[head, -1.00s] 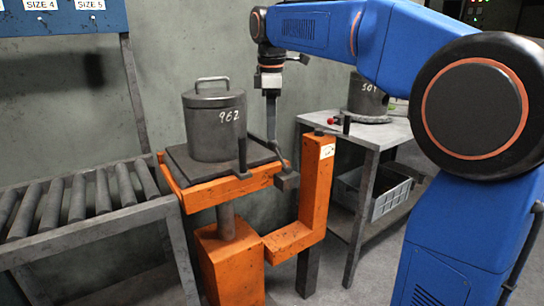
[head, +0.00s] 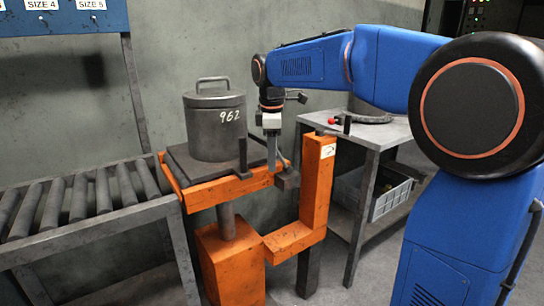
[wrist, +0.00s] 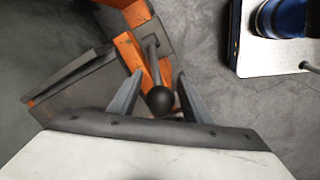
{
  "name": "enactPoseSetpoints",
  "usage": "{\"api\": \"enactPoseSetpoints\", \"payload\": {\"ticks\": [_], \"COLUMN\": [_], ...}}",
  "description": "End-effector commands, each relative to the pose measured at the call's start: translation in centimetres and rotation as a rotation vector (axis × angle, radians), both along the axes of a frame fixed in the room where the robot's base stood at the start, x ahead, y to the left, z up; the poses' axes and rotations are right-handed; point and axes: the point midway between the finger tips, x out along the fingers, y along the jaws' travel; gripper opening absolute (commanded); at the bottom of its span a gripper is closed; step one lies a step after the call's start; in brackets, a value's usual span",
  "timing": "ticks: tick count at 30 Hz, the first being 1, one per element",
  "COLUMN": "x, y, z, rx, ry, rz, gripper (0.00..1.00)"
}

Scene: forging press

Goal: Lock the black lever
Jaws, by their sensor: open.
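In the wrist view the black lever shows a round black knob (wrist: 160,101) and a thin rod (wrist: 152,58) running to a grey bracket on orange metal. My gripper (wrist: 159,76) is open, with one finger on each side of the knob; whether either touches it cannot be told. In the head view my gripper (head: 271,166) points down beside the front right corner of the orange press stand (head: 232,190), just left of a dark block (head: 288,181). There the lever is largely hidden behind my gripper.
A grey lidded canister marked 962 (head: 214,130) stands on the dark plate of the stand. An orange post (head: 318,180) rises just right of my gripper. A roller conveyor (head: 75,205) is at left. A grey table (head: 378,136) with a crate below is at right.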

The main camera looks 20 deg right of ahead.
Motion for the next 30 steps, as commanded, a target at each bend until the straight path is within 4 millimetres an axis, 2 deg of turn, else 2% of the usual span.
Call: {"api": "enactPoseSetpoints", "payload": {"ticks": [1,2,7,19,30], "x": [0.0,0.0,0.0,0.1,0.8], "y": [0.0,0.0,0.0,-0.5,-2.4], "z": [0.0,0.0,0.0,0.3,1.5], "rx": [0.0,0.0,0.0,0.049,0.293], "ry": [0.0,0.0,0.0,0.017,0.094], "rz": [0.0,0.0,0.0,-0.004,-0.006], "gripper": [0.44,0.4,0.0,0.0,0.0]}}
